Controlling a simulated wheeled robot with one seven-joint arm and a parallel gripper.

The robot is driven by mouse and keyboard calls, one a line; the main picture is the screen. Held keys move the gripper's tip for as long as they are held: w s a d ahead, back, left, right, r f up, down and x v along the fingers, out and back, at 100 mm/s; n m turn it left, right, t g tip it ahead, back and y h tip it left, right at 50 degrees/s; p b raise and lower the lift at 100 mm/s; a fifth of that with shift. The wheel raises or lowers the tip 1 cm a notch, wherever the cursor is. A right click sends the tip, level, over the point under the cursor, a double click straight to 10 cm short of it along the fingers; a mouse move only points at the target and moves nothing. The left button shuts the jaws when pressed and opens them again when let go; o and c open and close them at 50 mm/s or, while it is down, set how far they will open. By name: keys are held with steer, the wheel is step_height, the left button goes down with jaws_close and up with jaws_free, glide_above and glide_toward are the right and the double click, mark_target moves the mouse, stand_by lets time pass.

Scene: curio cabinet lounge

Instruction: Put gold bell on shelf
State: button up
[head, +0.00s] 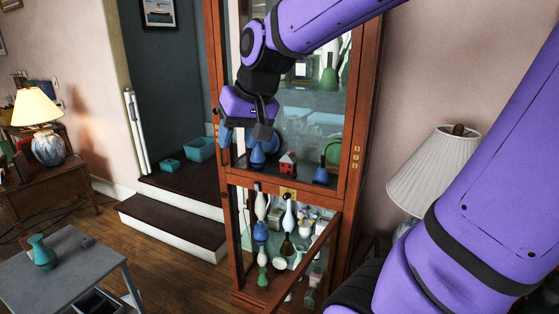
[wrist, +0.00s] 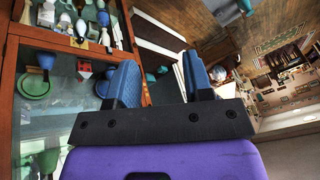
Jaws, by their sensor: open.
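I cannot pick out a gold bell in either view. The wooden curio cabinet (head: 214,60) stands in the middle of the head view. Its glazed upper section has a shelf (head: 303,177) holding a small red house (head: 287,162), a blue bell-shaped piece (head: 321,174) and a blue vase (head: 257,157). My gripper (head: 248,138) is at the front left of this section, just above the blue vase. In the wrist view my gripper (wrist: 160,68) has its two blue fingers spread apart with nothing between them. The red house (wrist: 84,68) shows left of the fingers.
The lower glass door (head: 310,262) stands open, with several vases and figurines inside the lower section. A grey table (head: 82,262) with a teal vase (head: 41,252) is at the left. Dark steps (head: 180,225) lie between. A lamp (head: 436,165) stands right of the cabinet.

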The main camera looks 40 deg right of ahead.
steer(key=s+a+n+h, duration=0.1)
steer(key=s+n, duration=0.1)
steer(key=s, duration=1.1)
steer(key=shift+s+a+n+t, duration=0.25)
steer(key=shift+a+n+t, duration=0.05)
steer(key=shift+n, duration=0.1)
steer(key=shift+f, duration=0.1)
